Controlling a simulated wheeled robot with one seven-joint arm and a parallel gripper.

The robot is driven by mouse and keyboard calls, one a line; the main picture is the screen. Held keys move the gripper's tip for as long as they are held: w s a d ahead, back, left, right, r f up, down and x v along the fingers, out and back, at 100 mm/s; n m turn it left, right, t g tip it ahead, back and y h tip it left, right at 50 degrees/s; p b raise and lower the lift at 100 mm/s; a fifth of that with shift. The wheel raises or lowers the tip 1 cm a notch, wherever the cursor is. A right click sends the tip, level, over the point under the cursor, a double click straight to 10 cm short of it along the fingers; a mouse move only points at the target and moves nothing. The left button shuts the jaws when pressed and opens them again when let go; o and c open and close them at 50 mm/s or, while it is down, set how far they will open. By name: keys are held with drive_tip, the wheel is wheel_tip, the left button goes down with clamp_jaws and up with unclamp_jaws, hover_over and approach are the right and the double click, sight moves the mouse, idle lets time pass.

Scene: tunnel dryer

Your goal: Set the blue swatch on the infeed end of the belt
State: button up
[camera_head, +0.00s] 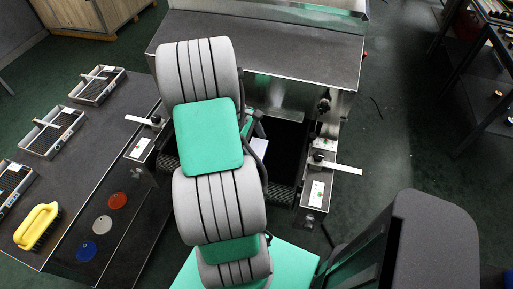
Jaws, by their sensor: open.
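The blue swatch (86,251) is a round disc lying flat on the dark side table at lower left. The belt (286,150) is the black strip in front of the machine's dark housing, partly hidden by my arm. A small white piece (259,148) shows beside my arm at the belt's left part; I cannot tell what it is. My arm's grey and green links cross the middle of the picture. My gripper is hidden behind them, so I cannot see its fingers or what lies under it.
A red disc (117,200) and a pale disc (102,224) lie near the blue one. A yellow brush (38,227) and several framed trays (53,131) share the side table (115,180). Metal brackets (338,167) flank the belt. A dark rack stands at upper right.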

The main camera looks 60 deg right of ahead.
drive_tip(key=d+v, duration=0.1)
drive_tip(key=v, duration=1)
drive_tip(key=w+a+r+t+h, duration=0.15)
drive_tip(key=w+a+r, duration=0.25)
drive_tip(key=w+a, duration=0.4)
drive_tip(key=w+a+r+t+y, duration=0.1)
drive_tip(key=a+t, duration=0.2)
drive_tip(key=a, duration=1.1)
drive_tip(key=w+a+r+m+t+y, duration=0.1)
drive_tip(key=w+a+r+t, duration=0.1)
drive_tip(key=a, duration=1.3)
drive_tip(key=shift+a+r+m+t, duration=0.3)
drive_tip(key=shift+a+t, duration=0.05)
drive_tip(key=shift+t, duration=0.4)
drive_tip(key=shift+w, duration=0.1)
